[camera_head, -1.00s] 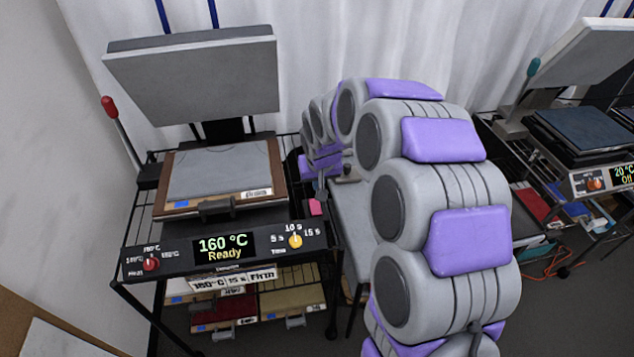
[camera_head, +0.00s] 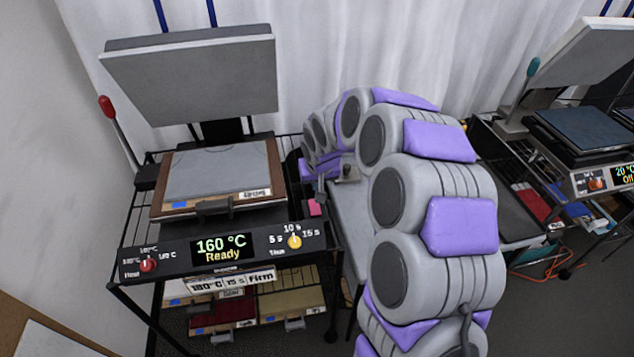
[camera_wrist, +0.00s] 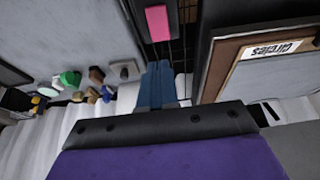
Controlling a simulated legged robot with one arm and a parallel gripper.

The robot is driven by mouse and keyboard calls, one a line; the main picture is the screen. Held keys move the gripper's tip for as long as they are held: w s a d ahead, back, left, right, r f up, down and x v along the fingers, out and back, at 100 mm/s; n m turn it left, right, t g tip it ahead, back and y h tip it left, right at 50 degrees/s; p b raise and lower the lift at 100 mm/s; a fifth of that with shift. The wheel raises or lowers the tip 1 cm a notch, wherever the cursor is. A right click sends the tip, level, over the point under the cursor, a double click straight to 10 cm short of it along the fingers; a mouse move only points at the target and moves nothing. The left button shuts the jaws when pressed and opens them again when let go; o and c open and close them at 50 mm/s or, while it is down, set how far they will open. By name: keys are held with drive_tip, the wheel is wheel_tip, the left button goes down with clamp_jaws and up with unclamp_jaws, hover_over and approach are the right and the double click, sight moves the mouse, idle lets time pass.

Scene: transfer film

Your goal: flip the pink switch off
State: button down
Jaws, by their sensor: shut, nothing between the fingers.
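The pink switch (camera_head: 315,208) is a small pink block beside the right side of the heat press, near its control panel. It also shows at the top of the wrist view as a pink rectangle (camera_wrist: 158,22) in front of dark wire bars. My gripper (camera_wrist: 156,68) has its blue fingers together and empty. In the wrist view they point toward the pink switch, with a visible gap between them. In the head view my gripper (camera_head: 320,188) is small and partly hidden by my arm, just above the switch. I cannot tell the switch's position.
The heat press (camera_head: 220,178) has a raised upper plate and a red-knobbed handle. Its panel (camera_head: 224,249) reads 160 °C, Ready. A grey table (camera_head: 352,225) stands right of it. In the wrist view, several small coloured items (camera_wrist: 72,80) lie at left. A second press (camera_head: 585,135) stands far right.

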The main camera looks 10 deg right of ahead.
sight(315, 205)
drive_tip(key=x, duration=0.3)
drive_tip(key=b+x, duration=0.1)
drive_tip(key=x, duration=0.2)
drive_tip(key=b+x, duration=0.1)
drive_tip(key=x, duration=0.2)
drive_tip(key=shift+s+f, duration=0.25)
drive_tip(key=shift+f, duration=0.25)
drive_tip(key=shift+w+p, duration=0.15)
drive_tip(key=shift+p, duration=0.5)
drive_tip(key=shift+f, duration=0.15)
drive_tip(key=shift+b, duration=0.3)
drive_tip(key=shift+s, duration=0.9)
